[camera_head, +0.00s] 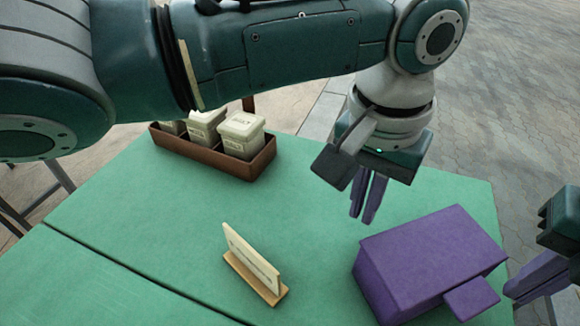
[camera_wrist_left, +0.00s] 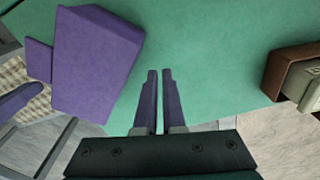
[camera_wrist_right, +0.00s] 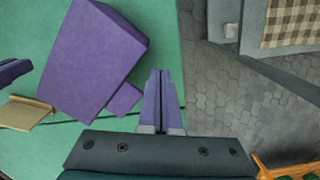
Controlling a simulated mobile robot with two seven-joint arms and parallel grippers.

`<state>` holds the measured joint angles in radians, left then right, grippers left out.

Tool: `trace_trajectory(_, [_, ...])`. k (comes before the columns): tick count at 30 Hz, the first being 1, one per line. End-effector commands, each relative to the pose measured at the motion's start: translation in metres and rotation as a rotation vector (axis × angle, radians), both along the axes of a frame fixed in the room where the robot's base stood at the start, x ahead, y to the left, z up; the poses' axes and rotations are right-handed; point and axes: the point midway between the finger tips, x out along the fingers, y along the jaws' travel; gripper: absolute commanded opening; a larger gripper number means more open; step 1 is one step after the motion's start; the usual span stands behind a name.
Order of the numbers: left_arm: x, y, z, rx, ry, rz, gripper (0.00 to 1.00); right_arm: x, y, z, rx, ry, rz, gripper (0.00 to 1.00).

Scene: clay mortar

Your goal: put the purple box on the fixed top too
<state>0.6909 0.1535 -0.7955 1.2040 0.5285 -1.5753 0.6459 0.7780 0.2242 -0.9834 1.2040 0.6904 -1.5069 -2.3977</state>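A purple box (camera_head: 430,255) sits on the green tabletop (camera_head: 300,230) near its right edge. A small purple tab (camera_head: 472,298) juts from its lower right side. The box also shows in the left wrist view (camera_wrist_left: 95,62) and the right wrist view (camera_wrist_right: 95,60). My left gripper (camera_head: 367,198) hangs above the table behind the box, its purple fingers together and empty. My right gripper (camera_head: 515,290) is off the table's right side, beside the tab; its fingers are together and empty in the right wrist view (camera_wrist_right: 160,75). A dark seam splits the tabletop; I cannot tell which part is fixed.
A brown tray (camera_head: 215,160) holding pale lidded tubs (camera_head: 241,134) stands at the table's back left. A cream sign on a wooden stand (camera_head: 255,278) stands left of the box. The green surface between tray, sign and box is clear. Paving lies beyond the table.

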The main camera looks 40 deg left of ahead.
Motion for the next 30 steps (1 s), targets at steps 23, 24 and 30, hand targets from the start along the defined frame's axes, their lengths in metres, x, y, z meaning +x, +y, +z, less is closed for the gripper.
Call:
trace_trajectory(23, [0.000,0.004,0.000,0.005,0.001,0.001,0.30,0.000,-0.004,0.000,-0.004,0.000,-0.002,0.30])
trace_trajectory(24, [0.000,0.004,0.000,0.005,0.001,0.001,0.30,0.000,-0.004,0.000,-0.004,0.000,-0.002,0.30])
trace_trajectory(30, [0.000,0.003,0.021,0.002,-0.004,-0.001,0.30,0.000,-0.004,0.000,-0.005,0.000,-0.002,0.30])
